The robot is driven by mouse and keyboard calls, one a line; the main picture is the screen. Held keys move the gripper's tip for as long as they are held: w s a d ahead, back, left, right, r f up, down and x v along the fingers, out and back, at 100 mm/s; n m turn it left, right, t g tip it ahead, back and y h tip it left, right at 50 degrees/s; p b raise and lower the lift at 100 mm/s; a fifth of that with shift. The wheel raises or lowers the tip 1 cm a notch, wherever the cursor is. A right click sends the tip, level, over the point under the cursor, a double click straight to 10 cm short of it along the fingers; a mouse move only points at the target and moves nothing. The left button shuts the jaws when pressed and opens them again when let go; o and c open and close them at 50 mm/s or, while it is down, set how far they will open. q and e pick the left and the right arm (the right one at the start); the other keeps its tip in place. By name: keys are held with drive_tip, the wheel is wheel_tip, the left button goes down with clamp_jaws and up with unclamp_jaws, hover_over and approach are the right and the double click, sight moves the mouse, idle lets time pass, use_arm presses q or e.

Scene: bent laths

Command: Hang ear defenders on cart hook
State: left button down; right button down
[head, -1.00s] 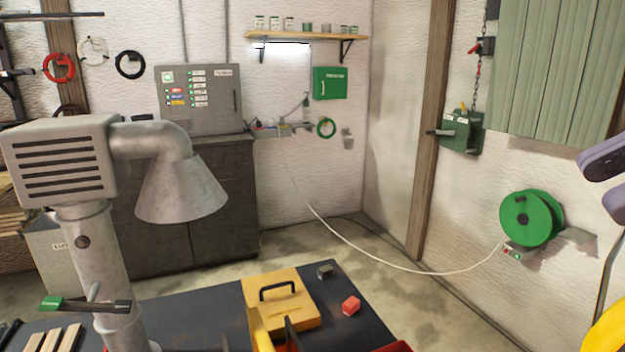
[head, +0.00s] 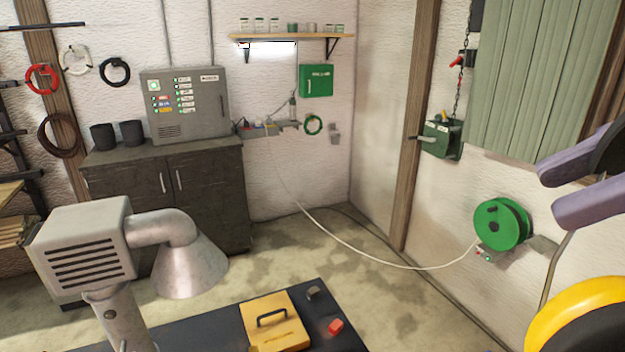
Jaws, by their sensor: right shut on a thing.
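The ear defenders seem to be the yellow and black rounded thing (head: 565,314) at the lower right edge, cut off by the frame. A thin dark line above it may be part of their band; I cannot tell. My right gripper (head: 549,192), with two purple-grey fingers, comes in at the right edge above the yellow part. It is shut on what seems to be the ear defenders; the grip is cut off by the frame. I cannot make out a cart hook. My left gripper is out of view.
A dark bench top (head: 202,337) holds a yellow box (head: 292,330) with a black handle and a small red block (head: 335,326). A grey lamp-like fixture (head: 186,268) stands at its left. A green reel (head: 497,224) hangs on the right wall. Open floor lies behind the bench.

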drive_tip(key=w+a+f+m+t+h+b, duration=0.1)
drive_tip(key=w+f+m+h+b, duration=0.1)
drive_tip(key=f+b, duration=0.9)
drive_tip(key=w+a+f+m+t+h+b, duration=0.1)
drive_tip(key=w+f+m+b, duration=0.3)
drive_tip(key=f+b, duration=0.7)
drive_tip(key=w+a+f+m+t+h+b, duration=0.1)
drive_tip(key=w+f+m+h+b, duration=0.3)
drive_tip(key=f+b, duration=0.7)
wheel_tip(320, 180, down, 10)
drive_tip(key=shift+w+a+f+t, duration=0.25)
drive_tip(key=shift+a+t, duration=0.15)
drive_tip(key=shift+a, duration=0.5)
drive_tip(key=shift+r, duration=0.1)
